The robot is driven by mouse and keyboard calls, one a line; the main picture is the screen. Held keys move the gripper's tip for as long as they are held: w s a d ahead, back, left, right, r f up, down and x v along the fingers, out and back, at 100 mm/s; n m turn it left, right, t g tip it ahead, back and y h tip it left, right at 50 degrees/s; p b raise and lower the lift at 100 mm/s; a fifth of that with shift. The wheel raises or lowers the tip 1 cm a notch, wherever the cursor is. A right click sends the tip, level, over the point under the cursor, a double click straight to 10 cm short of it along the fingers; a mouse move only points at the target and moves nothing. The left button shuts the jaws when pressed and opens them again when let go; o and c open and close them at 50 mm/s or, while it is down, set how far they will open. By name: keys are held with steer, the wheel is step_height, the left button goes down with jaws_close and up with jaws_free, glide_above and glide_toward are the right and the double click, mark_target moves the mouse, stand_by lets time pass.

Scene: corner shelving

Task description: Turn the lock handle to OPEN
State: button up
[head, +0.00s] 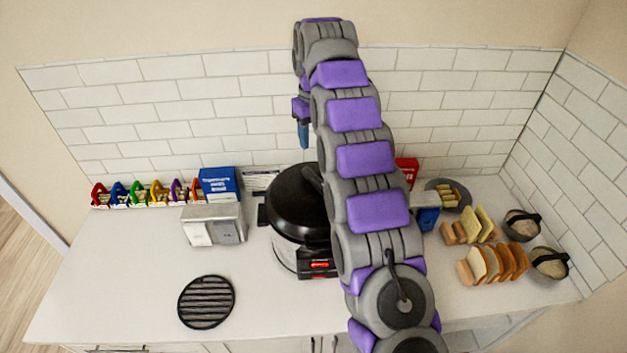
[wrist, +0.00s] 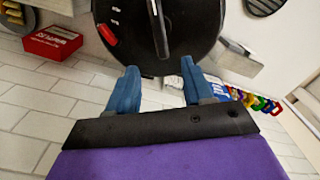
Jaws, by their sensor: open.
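A pressure cooker (head: 287,250) with a black lid (head: 290,205) stands on the counter, partly hidden behind my arm. A raised black handle (head: 313,178) crosses the lid; in the wrist view the handle (wrist: 157,28) points towards the space between my fingers. A small red lever-like piece (wrist: 107,35) sits on the lid beside small white marks, too small to read. I cannot tell which part is the lock handle. My gripper (wrist: 160,78) is open and empty, its blue fingers near the lid's rim. In the head view my gripper (head: 303,146) points down above the lid's back side.
A metal toaster (head: 212,226) and blue box (head: 218,184) stand left of the cooker. A round black grill (head: 206,301) lies at the front left. A red box (head: 407,170), bread slices (head: 492,264) and two dark bowls (head: 549,262) are to the right. A tiled wall (head: 230,100) is behind.

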mark_target(314, 176)
step_height(314, 176, down, 14)
steer(key=shift+r+b, duration=0.1)
steer(key=shift+b, duration=1.15)
steer(key=shift+s, duration=0.1)
jaws_close()
